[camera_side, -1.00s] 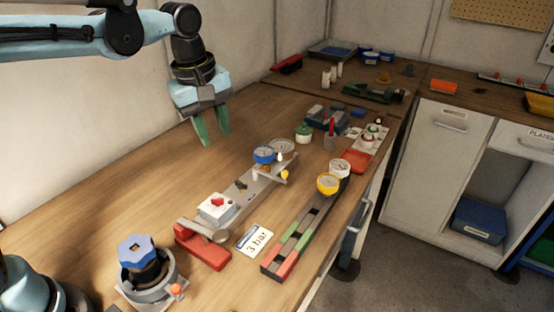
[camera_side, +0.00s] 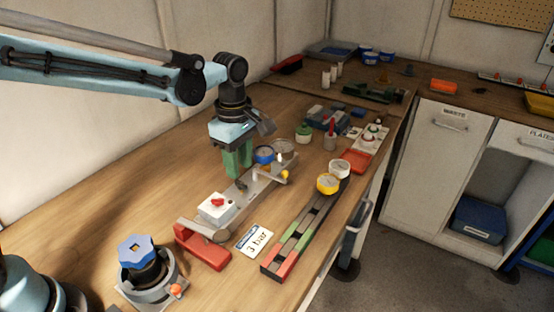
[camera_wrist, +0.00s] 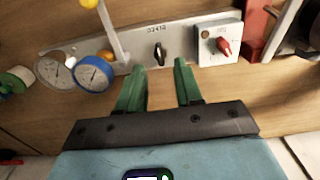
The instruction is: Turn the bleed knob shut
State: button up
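A small black knob (camera_side: 242,185) sits on the grey metal panel (camera_side: 258,190), between the gauges and a white box. It also shows in the wrist view (camera_wrist: 158,52), upright on the panel. A red pointer knob (camera_side: 217,202) is on the white box (camera_wrist: 205,50). No readable label tells which is the bleed knob. My gripper (camera_side: 238,176) points down above the panel, by the black knob. In the wrist view my green fingers (camera_wrist: 160,68) are apart with nothing between them, and the black knob shows just past their tips. Contact is not visible.
A blue-rimmed gauge (camera_side: 264,155), a pale gauge (camera_side: 283,148) and a yellow-tipped lever (camera_side: 284,174) stand close behind the knob. A red block (camera_side: 205,252), a "3 bar" card (camera_side: 254,241) and a blue-topped fixture (camera_side: 137,252) are nearer. Bare wood lies left of the panel.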

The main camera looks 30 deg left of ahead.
aim_at(241, 182)
jog(key=shift+f, duration=2.1)
grip_shut()
